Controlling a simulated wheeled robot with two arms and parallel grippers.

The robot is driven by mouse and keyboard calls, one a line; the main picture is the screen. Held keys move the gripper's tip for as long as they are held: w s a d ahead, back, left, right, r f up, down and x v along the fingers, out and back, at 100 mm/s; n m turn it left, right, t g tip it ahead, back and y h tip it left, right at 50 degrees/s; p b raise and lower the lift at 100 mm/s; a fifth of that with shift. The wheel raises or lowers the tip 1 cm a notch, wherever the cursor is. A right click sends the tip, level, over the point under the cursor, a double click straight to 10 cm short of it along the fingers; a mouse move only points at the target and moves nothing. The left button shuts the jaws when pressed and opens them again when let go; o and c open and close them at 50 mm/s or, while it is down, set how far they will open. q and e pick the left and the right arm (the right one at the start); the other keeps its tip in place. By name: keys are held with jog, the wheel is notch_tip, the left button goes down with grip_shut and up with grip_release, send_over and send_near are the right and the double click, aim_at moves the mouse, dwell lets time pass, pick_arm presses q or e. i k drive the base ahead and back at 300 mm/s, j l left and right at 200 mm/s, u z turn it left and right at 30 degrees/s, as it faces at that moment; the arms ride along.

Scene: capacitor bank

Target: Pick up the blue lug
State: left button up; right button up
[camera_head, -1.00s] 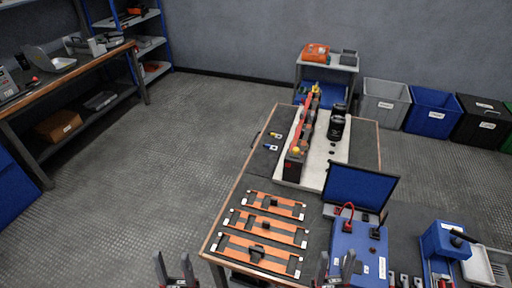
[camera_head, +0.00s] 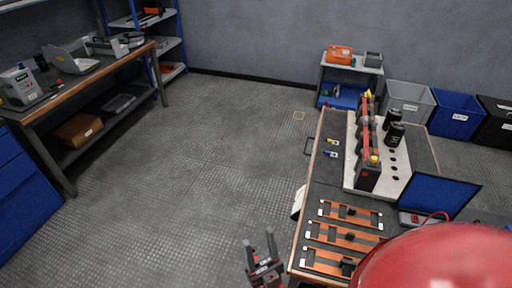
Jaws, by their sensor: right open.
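The blue lug (camera_head: 331,154) is a small piece lying on the dark table top, near its left edge. It lies just in front of a similar small yellow lug (camera_head: 333,142). My right gripper (camera_head: 258,245) is at the bottom middle, left of the table's front left corner. It is open with nothing between its fingers, well apart from the blue lug. My left gripper is not in view.
The table (camera_head: 328,184) also bears a white plate (camera_head: 403,164) with black cylinders and several orange frames (camera_head: 343,237). A large red rounded shape covers the lower right. The floor left of the table is clear.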

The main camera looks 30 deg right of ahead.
aim_at(328, 153)
jog(key=i+j+u, duration=0.65)
jog(key=i+u, duration=0.2)
jog(key=i+z, duration=0.45)
jog(key=i+j+z, duration=0.15)
jog(key=z, duration=0.25)
jog(key=i+z, duration=0.15)
jog(key=z, duration=0.3)
jog(key=i+z, duration=0.2)
jog(key=z, duration=0.25)
jog(key=i+j+z, duration=0.15)
jog(key=z, duration=0.35)
jog(key=i+j+z, duration=0.1)
jog(key=z, duration=0.35)
jog(key=i+j+z, duration=0.1)
jog(key=j+z, duration=0.2)
jog(key=z, duration=0.15)
